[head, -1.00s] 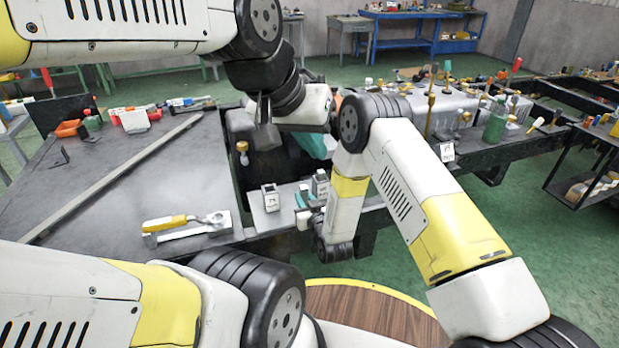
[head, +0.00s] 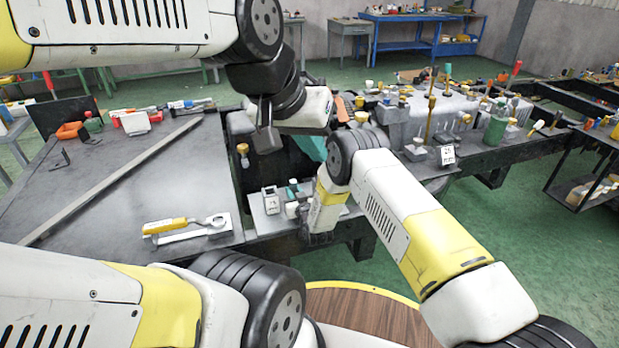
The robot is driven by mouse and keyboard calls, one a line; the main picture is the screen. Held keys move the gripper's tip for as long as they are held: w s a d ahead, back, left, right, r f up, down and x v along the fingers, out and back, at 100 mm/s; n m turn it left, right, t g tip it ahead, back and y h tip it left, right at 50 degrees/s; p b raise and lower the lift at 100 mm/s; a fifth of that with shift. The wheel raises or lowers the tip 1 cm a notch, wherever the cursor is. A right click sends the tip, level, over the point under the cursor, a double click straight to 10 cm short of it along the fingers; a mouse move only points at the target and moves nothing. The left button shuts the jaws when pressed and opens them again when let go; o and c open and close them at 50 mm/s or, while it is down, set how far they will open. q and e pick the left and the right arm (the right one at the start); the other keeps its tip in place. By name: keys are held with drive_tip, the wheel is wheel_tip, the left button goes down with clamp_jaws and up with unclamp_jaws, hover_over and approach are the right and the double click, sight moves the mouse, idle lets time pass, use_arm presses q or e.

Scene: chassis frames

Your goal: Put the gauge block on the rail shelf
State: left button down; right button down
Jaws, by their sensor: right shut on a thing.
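The rail shelf (head: 264,222) is a light grey ledge along the front edge of the dark frame. A small grey block with a pale label (head: 271,200) stands upright on its left part. My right gripper (head: 294,194) is low over the shelf, just right of that block. It is shut on a small grey piece, apparently the gauge block (head: 293,186), largely hidden by the gripper and teal parts. I cannot tell whether this piece touches the shelf. My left gripper (head: 266,128) hangs higher, over the dark gap behind the shelf; its jaw opening is unclear.
A yellow-handled tool (head: 180,227) lies on the dark plate left of the shelf. A brass-topped post (head: 243,152) stands behind the shelf. The plate's middle is mostly clear.

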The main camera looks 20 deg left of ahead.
drive_tip(key=shift+f, duration=0.1)
drive_tip(key=c, duration=1.3)
unclamp_jaws()
drive_tip(key=shift+o, duration=0.2)
